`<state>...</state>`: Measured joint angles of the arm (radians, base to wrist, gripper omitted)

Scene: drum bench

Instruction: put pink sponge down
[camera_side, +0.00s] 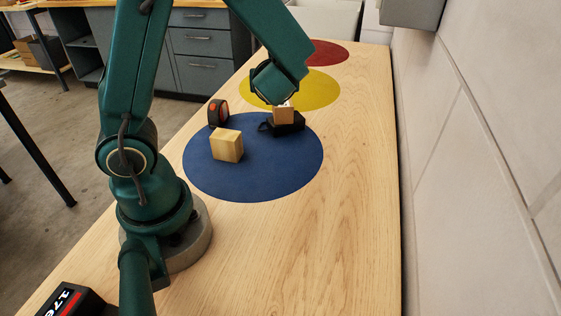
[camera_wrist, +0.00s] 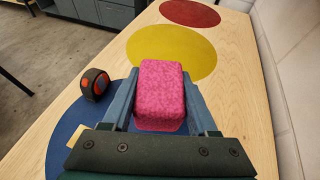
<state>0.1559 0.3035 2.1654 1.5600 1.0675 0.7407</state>
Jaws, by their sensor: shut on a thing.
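A pink sponge (camera_wrist: 161,92) with rounded edges shows between the two fingers of my gripper (camera_wrist: 162,105) in the wrist view. My gripper is shut on it. In the side view my gripper (camera_side: 283,120) is low, over the far right part of the blue disc (camera_side: 262,180). No pink shows there; a tan-brown face (camera_side: 283,114) shows by the dark fingers, and I cannot tell if it is the sponge's other side. I cannot tell if the sponge touches the table.
A pale wooden block (camera_side: 227,145) sits on the blue disc. A black and orange round-edged object (camera_side: 218,113) stands at its far left edge. Yellow (camera_side: 318,92) and red (camera_side: 328,53) discs lie beyond. A black display box (camera_side: 70,300) stands near front left. The table's right side is clear.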

